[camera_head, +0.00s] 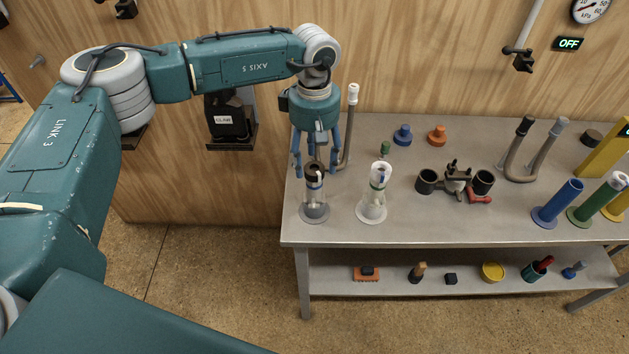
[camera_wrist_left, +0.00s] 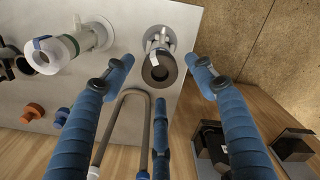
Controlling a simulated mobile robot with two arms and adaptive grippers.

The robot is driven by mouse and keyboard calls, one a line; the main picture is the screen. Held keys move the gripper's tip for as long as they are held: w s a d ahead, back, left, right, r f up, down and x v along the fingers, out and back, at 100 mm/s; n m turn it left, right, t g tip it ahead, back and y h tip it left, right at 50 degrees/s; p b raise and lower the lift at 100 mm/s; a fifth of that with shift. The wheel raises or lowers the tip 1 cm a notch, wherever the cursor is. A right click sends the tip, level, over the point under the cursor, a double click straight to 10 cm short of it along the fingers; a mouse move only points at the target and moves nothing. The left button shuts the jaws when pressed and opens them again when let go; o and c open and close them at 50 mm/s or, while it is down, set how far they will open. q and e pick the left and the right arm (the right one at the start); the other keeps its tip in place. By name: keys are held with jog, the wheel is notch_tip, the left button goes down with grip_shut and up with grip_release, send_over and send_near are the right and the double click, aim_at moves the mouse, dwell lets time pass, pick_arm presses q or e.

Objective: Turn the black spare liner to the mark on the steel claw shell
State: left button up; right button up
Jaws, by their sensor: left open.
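The black liner (camera_head: 314,169) stands upright at the left end of the steel table, in the top of a pale, partly clear cylinder (camera_head: 314,212) with a round base. My left gripper (camera_head: 316,168) has three blue fingers pointing down, spread around the liner's top. In the left wrist view the fingers (camera_wrist_left: 160,66) look open, with gaps to the liner. Which part is the steel claw shell, and its mark, I cannot tell. My right gripper is not in view.
A similar cylinder with a white liner (camera_head: 381,170) stands close to the right. A bent grey tube (camera_head: 348,130) rises just behind the gripper. A black clamp fixture (camera_head: 456,180) is mid-table. Coloured tubes (camera_head: 558,205) stand at the right end. The front middle of the tabletop is clear.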

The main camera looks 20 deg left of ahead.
aim_at(315, 167)
pick_arm(q)
jog(key=shift+f+b, duration=1.6)
jog(key=shift+f, duration=0.55)
grip_shut()
jog(key=shift+m+b, duration=0.45)
jog(key=shift+m, duration=0.25)
jog(key=shift+m+b, duration=0.4)
jog(key=shift+m, duration=0.4)
